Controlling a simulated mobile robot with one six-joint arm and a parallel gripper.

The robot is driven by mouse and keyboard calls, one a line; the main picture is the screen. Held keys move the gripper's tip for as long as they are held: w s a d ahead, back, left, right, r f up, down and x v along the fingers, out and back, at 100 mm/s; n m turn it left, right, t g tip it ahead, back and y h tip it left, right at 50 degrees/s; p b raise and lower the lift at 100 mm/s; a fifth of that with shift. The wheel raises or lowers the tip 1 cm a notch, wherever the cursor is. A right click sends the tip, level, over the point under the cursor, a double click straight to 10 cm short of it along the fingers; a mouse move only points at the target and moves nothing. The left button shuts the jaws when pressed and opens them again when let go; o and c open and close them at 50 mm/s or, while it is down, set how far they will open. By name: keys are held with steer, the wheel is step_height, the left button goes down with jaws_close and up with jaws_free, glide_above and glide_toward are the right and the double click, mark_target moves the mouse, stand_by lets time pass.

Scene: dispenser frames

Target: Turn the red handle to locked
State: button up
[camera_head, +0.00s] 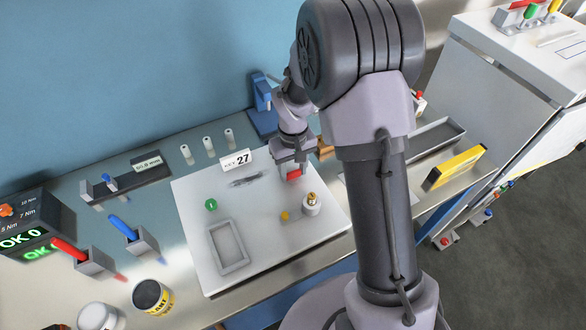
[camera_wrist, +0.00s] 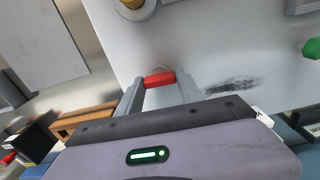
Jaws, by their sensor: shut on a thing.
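The red handle (camera_head: 294,175) is on the white board (camera_head: 262,255), near its back right part. In the wrist view the handle (camera_wrist: 160,79) is a short red bar lying crosswise between my two fingers. My gripper (camera_head: 291,169) reaches down to it from above and is shut on it; in the wrist view a fingertip of my gripper (camera_wrist: 160,84) is at each end of the bar. A pale curved edge shows just behind the handle in the wrist view. The handle's base is mostly hidden, and I cannot read any lock marking.
The board also holds a green knob (camera_head: 211,205), a rectangular tray (camera_head: 246,260), a small yellow knob (camera_head: 285,216) and a white round piece with a brass top (camera_head: 311,208). A "KEY 27" card (camera_head: 237,160) stands behind. A blue stand (camera_head: 262,108) is at the back.

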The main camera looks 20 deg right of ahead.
mark_target(293, 172)
steer(key=o, duration=1.4)
steer(key=shift+r, duration=0.1)
step_height(293, 172, up, 17)
steer(key=p, duration=0.4)
steer(key=shift+r, duration=0.15)
steer(key=s+a+m+t+b, duration=0.1)
steer(key=s+m+t+b, duration=0.1)
steer(key=s+b, duration=0.2)
steer(key=s+a+m+t+y+b, duration=0.1)
steer(key=s+b, duration=0.3)
steer(key=s, duration=0.7)
steer(key=s+a+f+m+t+y+b, duration=0.1)
steer(key=s+m+t+b, duration=0.1)
steer(key=s+b, duration=0.3)
steer(key=shift+s+a+m+t, duration=0.2)
steer(key=shift+s+m, duration=0.1)
steer(key=shift+s, duration=0.3)
steer(key=shift+s+a+m+t, duration=0.2)
steer(key=shift+s+m, duration=0.1)
steer(key=shift+s, duration=0.25)
